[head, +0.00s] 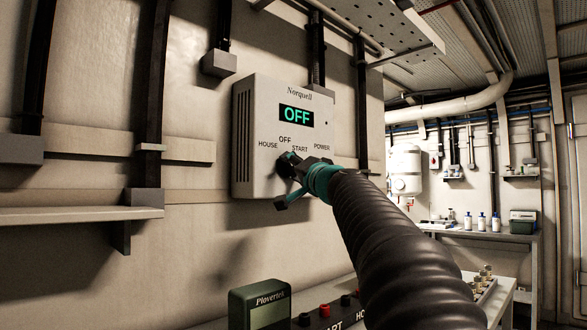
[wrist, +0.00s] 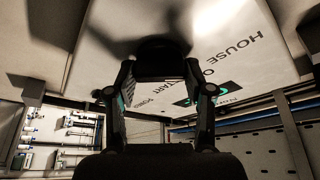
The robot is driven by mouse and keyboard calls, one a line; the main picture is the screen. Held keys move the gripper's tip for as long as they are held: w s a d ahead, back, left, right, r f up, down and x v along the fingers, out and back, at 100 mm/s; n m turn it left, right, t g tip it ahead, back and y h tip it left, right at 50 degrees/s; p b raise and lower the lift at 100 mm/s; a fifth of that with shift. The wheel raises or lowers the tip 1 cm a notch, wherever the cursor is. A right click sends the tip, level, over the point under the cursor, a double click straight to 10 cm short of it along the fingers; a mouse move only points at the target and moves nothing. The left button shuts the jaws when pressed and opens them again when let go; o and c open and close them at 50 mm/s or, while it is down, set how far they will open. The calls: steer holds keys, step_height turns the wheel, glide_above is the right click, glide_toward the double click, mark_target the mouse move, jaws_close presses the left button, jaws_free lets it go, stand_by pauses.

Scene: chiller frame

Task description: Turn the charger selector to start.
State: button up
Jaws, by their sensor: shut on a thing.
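The charger (head: 250,130) is a pale wall box marked Norquell. Its display (head: 296,116) reads OFF in green. Below it are the printed words HOUSE, OFF, START and POWER. The dark selector (head: 285,166) sits under these words, mostly hidden behind my gripper (head: 291,166). In the wrist view the selector (wrist: 160,48) is a dark round shape at the charger's face (wrist: 215,45). My gripper's two fingers (wrist: 160,75) stand either side of it, shut on it. Which word the selector points to cannot be told.
A shelf (head: 75,213) juts from the wall at left. A green Plovertek meter (head: 260,303) stands below the charger, by a dark panel with knobs (head: 325,311). A perforated tray (head: 385,30) hangs above right. A bench with bottles (head: 482,222) is at the far right.

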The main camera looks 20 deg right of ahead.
steer(key=shift+r+m+g, duration=0.1)
steer(key=shift+m+g, duration=0.9)
steer(key=shift+m, duration=1.65)
steer(key=shift+f+m+g, duration=0.1)
steer(key=shift+m+g, duration=0.9)
steer(key=shift+m, duration=1.6)
steer(key=shift+r+m+g, duration=0.1)
steer(key=shift+m+g, duration=0.9)
steer(key=shift+m, duration=1.65)
steer(key=o, duration=1.1)
steer(key=shift+a, duration=0.1)
steer(key=shift+o, duration=0.2)
